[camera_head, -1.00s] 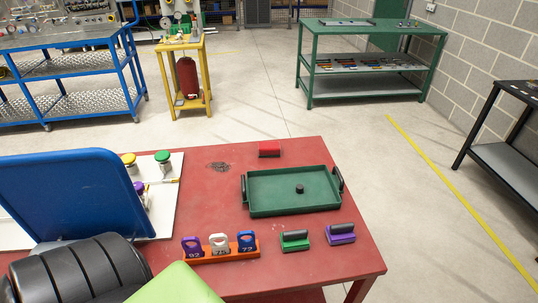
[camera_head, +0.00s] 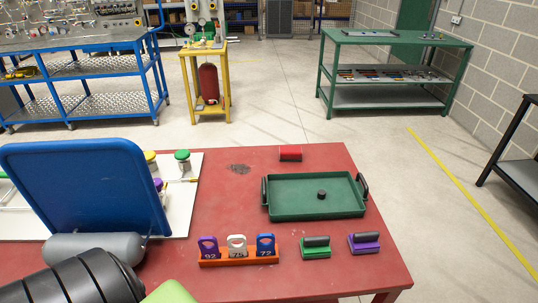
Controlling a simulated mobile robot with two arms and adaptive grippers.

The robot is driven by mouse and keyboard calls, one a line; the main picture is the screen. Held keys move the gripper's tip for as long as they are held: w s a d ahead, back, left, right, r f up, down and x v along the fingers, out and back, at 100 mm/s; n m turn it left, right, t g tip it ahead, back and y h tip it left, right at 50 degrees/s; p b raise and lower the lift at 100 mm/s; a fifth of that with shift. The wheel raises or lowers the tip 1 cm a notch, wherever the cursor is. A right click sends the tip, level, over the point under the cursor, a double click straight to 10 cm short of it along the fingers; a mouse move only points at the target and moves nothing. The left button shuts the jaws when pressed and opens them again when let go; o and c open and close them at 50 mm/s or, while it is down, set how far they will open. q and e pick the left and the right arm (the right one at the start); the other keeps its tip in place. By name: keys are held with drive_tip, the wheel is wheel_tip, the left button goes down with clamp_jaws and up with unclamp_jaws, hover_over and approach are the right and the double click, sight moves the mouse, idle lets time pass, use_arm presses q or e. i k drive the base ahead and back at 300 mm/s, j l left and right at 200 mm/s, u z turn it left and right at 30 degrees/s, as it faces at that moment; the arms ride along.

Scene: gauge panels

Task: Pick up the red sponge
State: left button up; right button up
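The red sponge (camera_head: 290,153) is a small red block lying near the far edge of the red table (camera_head: 225,215), behind the green tray (camera_head: 290,208). It stands apart from the tray, and nothing covers it.
The tray has dark handles and a small black knob (camera_head: 321,195) inside. Green (camera_head: 316,252) and purple (camera_head: 364,247) blocks with dark tops lie in front. An orange rack (camera_head: 238,261) holds numbered tags. A large blue panel (camera_head: 85,190) blocks the left side.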

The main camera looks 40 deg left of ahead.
sight(287, 152)
drive_tip(key=k+j+u, duration=0.1)
drive_tip(key=u, duration=0.4)
drive_tip(key=j+u, duration=0.15)
drive_tip(key=u, duration=0.3)
